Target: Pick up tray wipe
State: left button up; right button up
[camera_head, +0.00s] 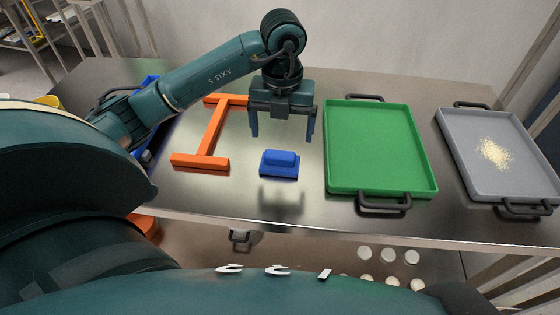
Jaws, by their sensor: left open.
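A small blue block-shaped wipe (280,163) with a raised grip on top lies on the metal table. My left gripper (282,138) is open, pointing down above and slightly behind the wipe, with nothing between its fingers. A green tray (378,150) with dark handles lies just right of the wipe. A grey tray (468,150) with a pile of pale crumbs (494,153) on it lies at the far right. My right gripper does not show.
An orange I-shaped frame (213,132) lies left of the wipe. A blue container (149,85), partly hidden by my arm, stands further left. The metal table (300,213) is bare in front of the wipe. Several pale round pieces (388,256) sit below the table's front edge.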

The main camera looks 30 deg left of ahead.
aim_at(280, 154)
pick_arm(q)
jog(key=f, duration=0.5)
jog(key=f+p, duration=0.1)
jog(key=f, duration=0.1)
jog(key=shift+a+f, duration=0.25)
jog(key=shift+f, duration=0.05)
jog(key=c, duration=1.1)
